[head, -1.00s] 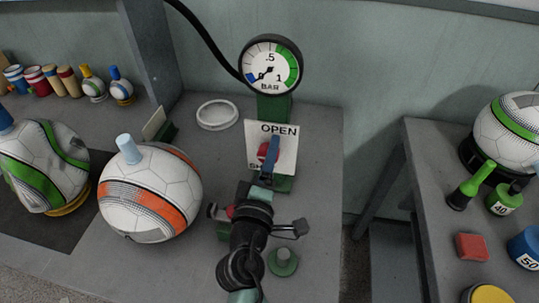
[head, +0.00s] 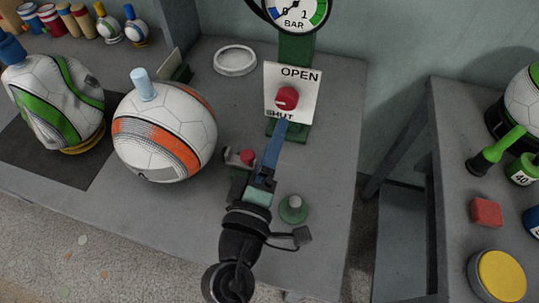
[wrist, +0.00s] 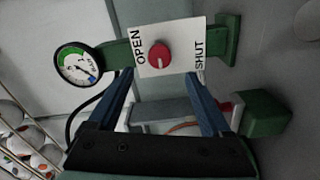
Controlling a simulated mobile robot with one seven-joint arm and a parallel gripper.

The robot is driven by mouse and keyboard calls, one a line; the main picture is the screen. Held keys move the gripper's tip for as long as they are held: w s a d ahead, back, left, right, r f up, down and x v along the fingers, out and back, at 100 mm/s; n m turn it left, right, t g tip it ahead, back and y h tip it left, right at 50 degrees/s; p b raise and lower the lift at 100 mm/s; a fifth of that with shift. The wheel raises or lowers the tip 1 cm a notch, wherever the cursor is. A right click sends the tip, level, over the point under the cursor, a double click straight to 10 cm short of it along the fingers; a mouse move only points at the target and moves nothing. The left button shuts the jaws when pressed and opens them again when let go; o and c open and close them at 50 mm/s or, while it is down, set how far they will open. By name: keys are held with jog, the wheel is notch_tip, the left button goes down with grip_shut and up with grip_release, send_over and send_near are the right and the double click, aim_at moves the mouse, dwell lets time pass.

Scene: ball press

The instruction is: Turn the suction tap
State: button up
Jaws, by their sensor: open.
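The suction tap is a round red knob (head: 287,98) on a white plate (head: 303,94) marked OPEN at the top and SHUT at the bottom. A green post carries the plate. In the wrist view the knob (wrist: 159,55) is fully uncovered, with a small pale mark on its face. The plate lies turned there, OPEN left and SHUT right. My gripper (head: 277,135) is open and empty, its blue fingers below and in front of the knob, apart from it. In the wrist view the fingers (wrist: 157,80) stand wide on either side of the knob's line.
A pressure gauge (head: 297,13) tops the post, cut by the frame edge; it shows whole in the wrist view (wrist: 82,65). A white-orange ball (head: 165,130) stands left of my arm. A grey-topped green piece (head: 294,208) stands right of it. A white ring (head: 235,60) lies behind.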

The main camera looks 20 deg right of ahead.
jog(key=v, duration=0.2)
jog(key=shift+s+a, duration=0.15)
jog(key=shift+s, duration=0.05)
dwell(0.4)
jog(key=w+a+r+m+t+y, duration=0.1)
jog(key=w+a+r+m+t, duration=0.2)
jog(key=r, duration=0.8)
jog(key=w+r+m+t+y, duration=0.2)
jog(key=w+r+m, duration=0.15)
jog(key=r, duration=0.75)
jog(key=s+a+r+t+y+p, duration=0.2)
jog(key=r+p, duration=0.2)
jog(key=r, duration=0.8)
jog(key=s+a+r+m+t+y+p, duration=0.1)
jog(key=s+a+r+t+y+p, duration=0.1)
jog(key=r, duration=0.9)
jog(key=s+a+r+m+t+y+p, duration=0.1)
jog(key=s+a+r+t+y+p, duration=0.1)
jog(key=r+p, duration=0.5)
notch_tip(320, 180, up, 6)
jog(key=shift+s+a+f+t+y, duration=0.25)
jog(key=shift+s+t+y, duration=0.35)
jog(key=shift+s, duration=0.6)
